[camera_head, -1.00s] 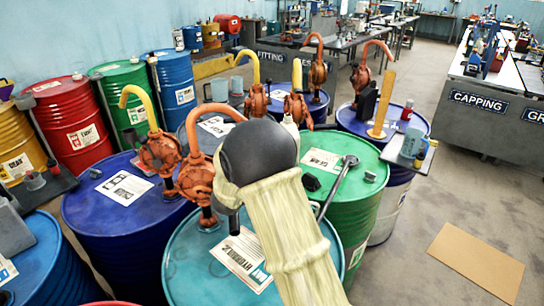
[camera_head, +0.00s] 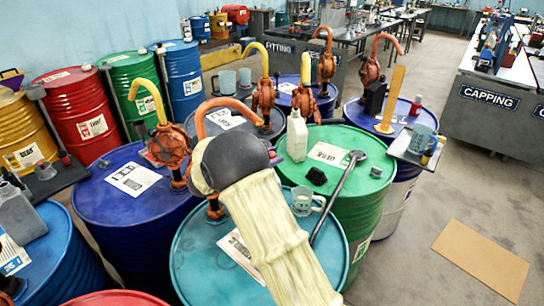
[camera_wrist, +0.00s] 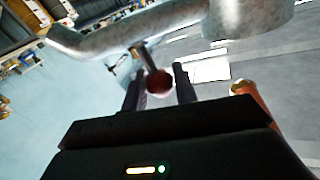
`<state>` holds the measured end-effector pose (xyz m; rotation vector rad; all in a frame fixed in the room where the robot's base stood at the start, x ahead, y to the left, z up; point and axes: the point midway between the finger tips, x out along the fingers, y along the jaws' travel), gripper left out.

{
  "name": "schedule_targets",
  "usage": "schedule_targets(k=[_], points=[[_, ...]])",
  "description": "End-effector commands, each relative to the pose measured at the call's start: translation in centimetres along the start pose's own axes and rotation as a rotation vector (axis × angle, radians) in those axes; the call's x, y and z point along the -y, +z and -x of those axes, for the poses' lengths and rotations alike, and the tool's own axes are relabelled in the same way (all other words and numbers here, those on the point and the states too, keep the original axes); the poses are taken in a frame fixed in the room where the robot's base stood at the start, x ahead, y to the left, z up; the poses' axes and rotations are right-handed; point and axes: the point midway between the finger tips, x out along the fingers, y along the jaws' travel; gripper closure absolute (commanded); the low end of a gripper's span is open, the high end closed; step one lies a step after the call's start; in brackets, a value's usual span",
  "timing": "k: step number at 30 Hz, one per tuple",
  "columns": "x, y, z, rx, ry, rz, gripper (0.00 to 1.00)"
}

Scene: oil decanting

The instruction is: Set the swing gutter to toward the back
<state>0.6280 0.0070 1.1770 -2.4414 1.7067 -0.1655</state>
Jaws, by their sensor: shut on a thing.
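In the wrist view a grey mottled metal tube, which looks like the swing gutter (camera_wrist: 110,38), crosses the top of the picture. A short metal stem runs down from it to a dark red ball knob (camera_wrist: 158,83). My gripper (camera_wrist: 160,88) has its two dark fingers on either side of the knob and is shut on it. In the head view my arm covers the gripper, and I cannot make out the gutter or its knob there. I cannot tell from these views which way the gutter points.
Drums crowd around my arm: teal (camera_head: 185,265), green (camera_head: 362,212) and blue (camera_head: 100,205). Hand pumps with curved spouts, such as an orange one (camera_head: 168,147), rise from several. A clear jug (camera_head: 303,202) and white bottle (camera_head: 297,137) stand nearby.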

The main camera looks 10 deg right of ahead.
Motion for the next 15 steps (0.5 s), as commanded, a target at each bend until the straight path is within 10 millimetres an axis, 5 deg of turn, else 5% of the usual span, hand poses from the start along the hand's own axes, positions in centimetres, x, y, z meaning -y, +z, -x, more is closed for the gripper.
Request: schedule_targets(k=[3,4,7,15], points=[[-0.05,0.07,-0.01,0.000,0.000,0.002,1.00],[-0.04,0.07,0.00,0.000,0.000,0.002,0.70],[-0.03,0.06,0.01,0.000,-0.001,0.001,0.52],[-0.01,0.01,0.04,0.000,-0.001,0.000,0.52]])
